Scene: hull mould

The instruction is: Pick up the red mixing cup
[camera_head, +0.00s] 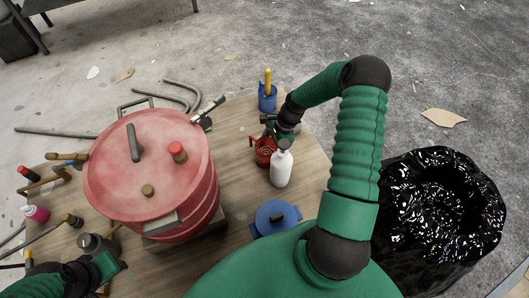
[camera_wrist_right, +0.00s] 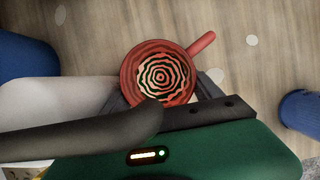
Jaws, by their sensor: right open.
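The red mixing cup (camera_head: 264,152) stands on the wooden table, partly hidden by my right gripper (camera_head: 270,137) and a white bottle. In the right wrist view the cup (camera_wrist_right: 160,74) is seen from above, with dark rings inside and its handle pointing to the upper right. My right gripper (camera_wrist_right: 162,96) is open, with dark fingers showing on both sides of the cup's lower part. I cannot tell whether they touch it. My left arm is at the lower left of the head view; whether its gripper is open is unclear.
A white bottle (camera_head: 281,169) stands close beside the cup. A blue cup (camera_head: 267,99) with a yellow handle is behind, and a blue lidded pot (camera_head: 275,218) is in front. A large red drum (camera_head: 150,165) fills the left. A black bag-lined bin (camera_head: 440,215) is at right.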

